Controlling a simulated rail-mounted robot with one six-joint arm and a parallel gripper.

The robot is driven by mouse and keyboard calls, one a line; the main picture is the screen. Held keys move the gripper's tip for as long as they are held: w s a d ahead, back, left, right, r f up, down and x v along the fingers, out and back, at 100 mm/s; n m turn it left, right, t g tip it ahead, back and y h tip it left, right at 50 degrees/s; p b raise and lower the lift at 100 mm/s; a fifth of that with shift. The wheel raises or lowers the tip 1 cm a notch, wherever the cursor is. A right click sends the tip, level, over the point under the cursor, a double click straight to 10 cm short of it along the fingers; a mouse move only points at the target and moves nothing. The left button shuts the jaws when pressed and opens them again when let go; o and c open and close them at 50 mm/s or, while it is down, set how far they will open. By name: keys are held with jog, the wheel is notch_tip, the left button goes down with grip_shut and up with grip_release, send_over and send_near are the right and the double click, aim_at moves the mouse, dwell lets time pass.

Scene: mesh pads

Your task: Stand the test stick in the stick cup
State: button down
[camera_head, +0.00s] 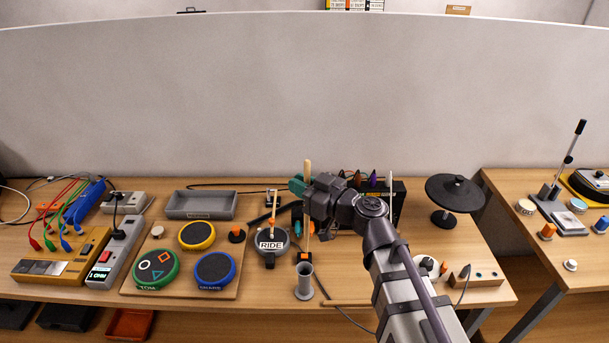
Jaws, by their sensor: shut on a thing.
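My gripper (299,186), with teal fingertips, is shut on the test stick (307,168), a pale wooden rod. The stick looks close to upright; its top rises above the jaws, and a lower part shows beneath them. The stick cup (304,284) is a grey tube on a round foot near the table's front edge. It stands below the gripper in the picture, almost in line with the stick. The stick's lower end appears above the cup's mouth, seemingly apart from it; the depth between them is hard to judge.
A dark RIDE pad (271,246) is left of the cup, with another thin stick (274,207) at it. Pads (213,270) lie on a board further left. A grey tray (199,205) is behind. A black cymbal pad (455,192) stands right. My arm hides part of the table.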

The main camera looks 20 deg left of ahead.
aim_at(307, 237)
jog(key=f+b, duration=1.6)
jog(key=shift+s+a+f, duration=0.1)
jog(key=shift+a, duration=0.2)
jog(key=c, duration=1.1)
grip_release()
